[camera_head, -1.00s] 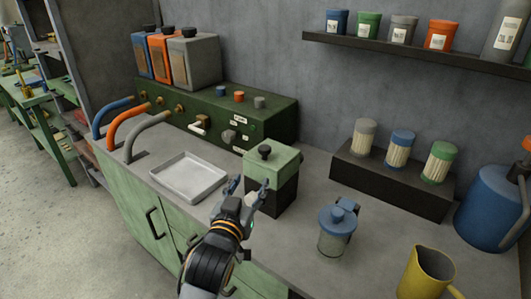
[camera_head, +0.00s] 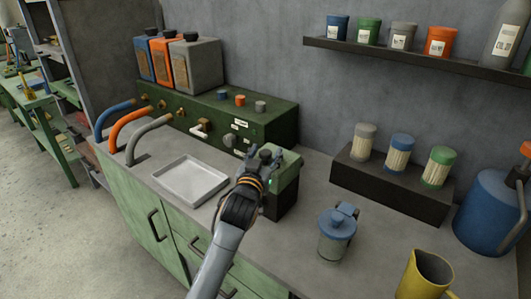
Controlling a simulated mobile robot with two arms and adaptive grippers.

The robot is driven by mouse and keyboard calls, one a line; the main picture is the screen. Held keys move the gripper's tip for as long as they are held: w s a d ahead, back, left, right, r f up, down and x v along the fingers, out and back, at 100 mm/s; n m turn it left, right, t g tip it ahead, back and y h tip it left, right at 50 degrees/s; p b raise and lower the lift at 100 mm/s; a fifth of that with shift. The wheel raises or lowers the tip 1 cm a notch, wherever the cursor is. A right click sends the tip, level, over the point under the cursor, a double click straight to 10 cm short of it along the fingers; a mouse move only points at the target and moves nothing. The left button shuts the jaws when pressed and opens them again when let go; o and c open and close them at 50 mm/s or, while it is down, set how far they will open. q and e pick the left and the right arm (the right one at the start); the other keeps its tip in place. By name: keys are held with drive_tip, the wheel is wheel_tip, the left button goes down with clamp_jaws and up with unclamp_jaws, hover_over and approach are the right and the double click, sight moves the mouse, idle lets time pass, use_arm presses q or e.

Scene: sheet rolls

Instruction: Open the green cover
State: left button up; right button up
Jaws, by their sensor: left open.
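The green cover (camera_head: 289,160) sits on a black box (camera_head: 284,199) on the counter and looks closed. A dark knob stands on top of the cover, now partly hidden by my gripper. My left gripper (camera_head: 265,154) is open, its fingers raised at the cover's upper left side near the knob. I cannot tell whether the fingers touch the cover. My right gripper is not in view.
A white tray (camera_head: 190,181) lies left of the box. A blue-lidded jar (camera_head: 337,232) stands close on the right, with a yellow jug (camera_head: 425,275) beyond. A green machine (camera_head: 222,118) stands behind. Several capped canisters sit on a dark stand at right.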

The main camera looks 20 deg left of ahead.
use_arm(q)
drive_tip(key=shift+w, duration=0.1)
clamp_jaws()
drive_tip(key=shift+w, duration=0.1)
